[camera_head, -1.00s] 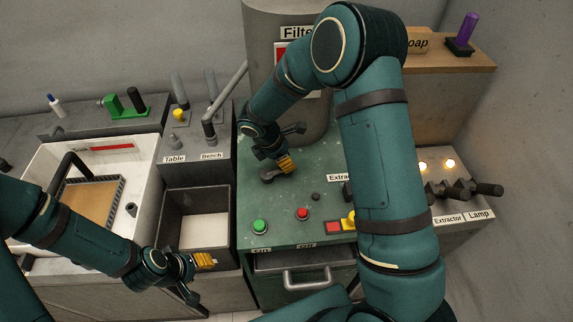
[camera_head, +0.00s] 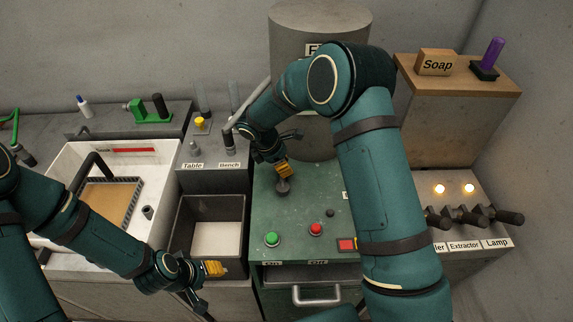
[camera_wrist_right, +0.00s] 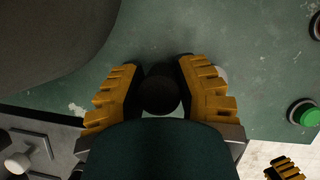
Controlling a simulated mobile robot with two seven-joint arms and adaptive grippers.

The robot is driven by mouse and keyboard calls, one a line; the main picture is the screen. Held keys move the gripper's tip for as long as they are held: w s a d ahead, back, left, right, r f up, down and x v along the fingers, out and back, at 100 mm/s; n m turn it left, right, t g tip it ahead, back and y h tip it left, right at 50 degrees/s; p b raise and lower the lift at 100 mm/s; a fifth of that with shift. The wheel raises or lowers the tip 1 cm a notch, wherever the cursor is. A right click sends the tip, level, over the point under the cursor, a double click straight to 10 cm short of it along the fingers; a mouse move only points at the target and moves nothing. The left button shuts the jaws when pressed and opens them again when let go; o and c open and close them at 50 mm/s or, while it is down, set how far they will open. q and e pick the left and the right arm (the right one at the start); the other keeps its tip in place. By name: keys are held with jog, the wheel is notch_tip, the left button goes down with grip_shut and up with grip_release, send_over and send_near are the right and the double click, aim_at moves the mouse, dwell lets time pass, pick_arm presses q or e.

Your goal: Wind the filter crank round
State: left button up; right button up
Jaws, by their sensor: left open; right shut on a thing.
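The filter crank (camera_head: 283,188) sits on the green cabinet top, in front of the grey Filter cylinder (camera_head: 320,22), whose label is mostly hidden by my right arm. My right gripper (camera_head: 283,170) reaches down at the crank from behind. In the right wrist view its yellow fingers stand either side of a dark round knob (camera_wrist_right: 160,95), the crank's handle, and are shut on it. The rest of the crank is largely hidden there. My left gripper (camera_head: 215,269) is open and empty, low in front of the dark bin.
Green (camera_head: 272,240) and red (camera_head: 316,229) buttons are near the cabinet's front, above a drawer handle (camera_head: 316,295). The dark bin (camera_head: 243,240) and white sink (camera_head: 60,163) lie left. Levers (camera_head: 484,216) and a soap shelf (camera_head: 460,84) stand right.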

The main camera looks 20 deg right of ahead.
jog(key=o, duration=1)
jog(key=v, duration=1.2)
